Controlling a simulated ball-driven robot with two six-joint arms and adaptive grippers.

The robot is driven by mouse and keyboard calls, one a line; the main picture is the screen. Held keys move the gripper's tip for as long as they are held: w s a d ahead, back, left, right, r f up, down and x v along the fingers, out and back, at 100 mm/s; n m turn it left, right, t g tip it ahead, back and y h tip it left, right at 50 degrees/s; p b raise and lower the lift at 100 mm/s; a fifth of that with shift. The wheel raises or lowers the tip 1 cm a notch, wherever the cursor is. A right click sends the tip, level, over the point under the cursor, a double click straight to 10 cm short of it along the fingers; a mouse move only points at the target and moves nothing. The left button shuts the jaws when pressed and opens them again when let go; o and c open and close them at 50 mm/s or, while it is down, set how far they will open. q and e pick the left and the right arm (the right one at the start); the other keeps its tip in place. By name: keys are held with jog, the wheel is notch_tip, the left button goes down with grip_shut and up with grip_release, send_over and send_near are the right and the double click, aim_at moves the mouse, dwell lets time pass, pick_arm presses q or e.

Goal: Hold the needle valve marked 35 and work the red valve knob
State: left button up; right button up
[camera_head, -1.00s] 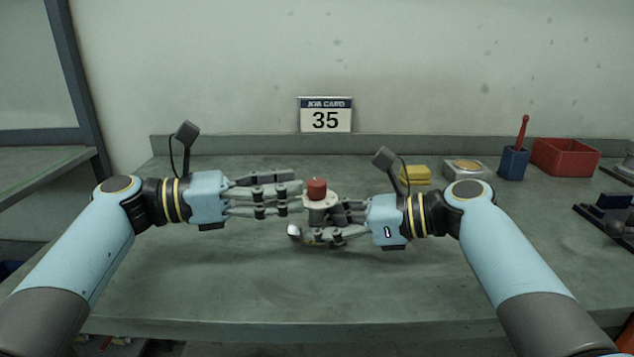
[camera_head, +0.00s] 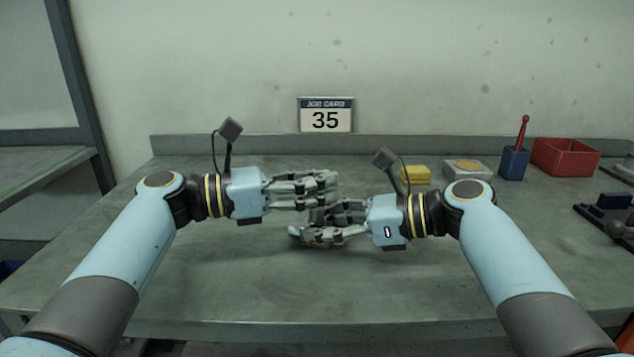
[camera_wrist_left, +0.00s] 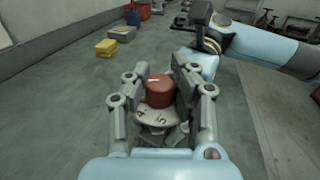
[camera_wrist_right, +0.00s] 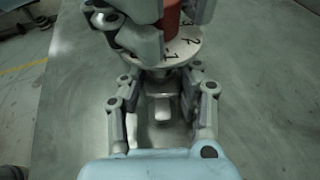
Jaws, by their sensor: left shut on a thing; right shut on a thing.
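The red knob (camera_wrist_left: 158,92) sits on top of the needle valve, above a pale dial plate (camera_wrist_left: 158,118) with black digits. It also shows at the top of the right wrist view (camera_wrist_right: 172,16). My left gripper (camera_head: 334,186) is shut on the knob, its fingers on both sides. My right gripper (camera_head: 302,236) is shut on the valve body (camera_wrist_right: 160,108) below the dial, lower than the left one. The valve stands upright. In the head view the fingers hide the knob and most of the valve. I see no 35 on the valve itself.
A job card (camera_head: 325,115) reading 35 stands at the back of the bench (camera_head: 220,290). Yellow blocks (camera_head: 415,175), a grey box (camera_head: 466,168), a blue holder (camera_head: 514,163) with a red-handled tool and a red bin (camera_head: 565,156) stand back right. The front of the bench is clear.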

pick_arm(q)
grip_shut()
jog(key=shift+t, duration=0.3)
jog(key=shift+s+f+n+t+y, duration=0.1)
jog(key=shift+n+t+y, duration=0.2)
jog(key=shift+n+t, duration=0.3)
jog(key=shift+n+t+y, duration=0.5)
jog(key=shift+n+t, duration=0.3)
jog(key=shift+t, duration=0.4)
jog(key=o, duration=0.9)
grip_release()
jog(key=shift+o, duration=0.2)
jog(key=v, duration=1.2)
